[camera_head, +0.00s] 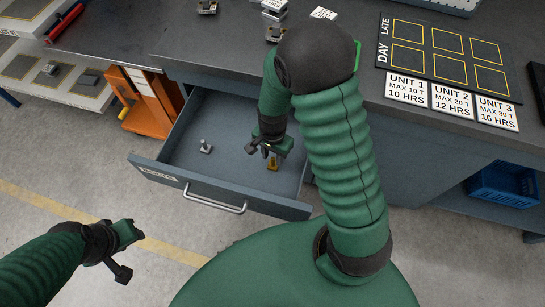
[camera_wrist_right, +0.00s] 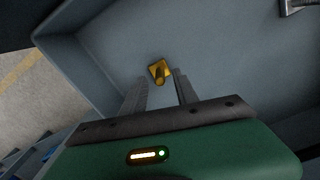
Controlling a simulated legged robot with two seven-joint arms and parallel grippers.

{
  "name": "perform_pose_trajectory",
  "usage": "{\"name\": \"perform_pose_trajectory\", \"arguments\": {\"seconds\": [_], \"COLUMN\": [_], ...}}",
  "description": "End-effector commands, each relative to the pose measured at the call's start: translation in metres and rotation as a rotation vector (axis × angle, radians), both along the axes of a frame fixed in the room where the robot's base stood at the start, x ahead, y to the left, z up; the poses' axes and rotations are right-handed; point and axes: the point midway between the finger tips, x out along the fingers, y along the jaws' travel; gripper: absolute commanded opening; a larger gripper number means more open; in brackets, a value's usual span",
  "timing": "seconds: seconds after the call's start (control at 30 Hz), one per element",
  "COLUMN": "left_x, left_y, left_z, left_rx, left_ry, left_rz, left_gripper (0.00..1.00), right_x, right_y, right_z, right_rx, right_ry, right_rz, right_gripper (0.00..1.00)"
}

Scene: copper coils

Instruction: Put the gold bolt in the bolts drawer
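The gold bolt (camera_head: 273,163) stands on the floor of the open bolts drawer (camera_head: 228,172). It also shows in the right wrist view (camera_wrist_right: 159,72), just beyond my fingertips. My right gripper (camera_head: 265,151) is inside the drawer, above and beside the bolt. In the wrist view its two fingers (camera_wrist_right: 161,84) are apart with nothing held between them. My left gripper (camera_head: 131,256) is out in front of the drawer, away from it, with its fingers apart and empty.
A silver bolt (camera_head: 205,147) stands in the drawer to the left. The drawer's front has a metal handle (camera_head: 215,200). The workbench (camera_head: 345,80) overhangs behind. An orange stand (camera_head: 150,100) is close to the left, and a blue crate (camera_head: 503,184) sits on the right shelf.

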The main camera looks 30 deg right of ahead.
Motion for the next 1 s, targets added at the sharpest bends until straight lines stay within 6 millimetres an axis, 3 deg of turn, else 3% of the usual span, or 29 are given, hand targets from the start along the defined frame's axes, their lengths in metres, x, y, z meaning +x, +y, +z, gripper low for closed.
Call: {"name": "perform_pose_trajectory", "arguments": {"seconds": [0.03,0.2,0.47,0.57,0.7,0.8,1.0], "left_x": [0.000,0.000,0.000,0.000,0.000,0.000,0.000], "left_y": [0.000,0.000,0.000,0.000,0.000,0.000,0.000], "left_z": [0.011,0.027,0.036,0.036,0.035,0.035,0.035], "left_rx": [0.000,0.000,0.000,0.000,0.000,0.000,0.000], "left_ry": [0.000,0.000,0.000,0.000,0.000,0.000,0.000], "left_rz": [0.000,0.000,0.000,0.000,0.000,0.000,0.000], "left_gripper": [0.36,0.36,0.36,0.36,0.36,0.36,0.36], "right_x": [0.001,0.001,0.000,-0.010,-0.033,-0.044,-0.046], "right_y": [0.000,0.000,0.002,0.014,0.035,0.044,0.046], "right_z": [0.020,0.065,0.099,0.114,0.138,0.147,0.148], "right_rx": [-0.001,0.000,0.000,-0.004,-0.063,-0.111,-0.130], "right_ry": [-0.006,-0.004,-0.008,-0.058,-0.161,-0.200,-0.208], "right_rz": [0.001,0.001,0.033,0.267,0.790,1.044,1.131], "right_gripper": [0.36,0.36,0.36,0.36,0.36,0.36,0.36]}}
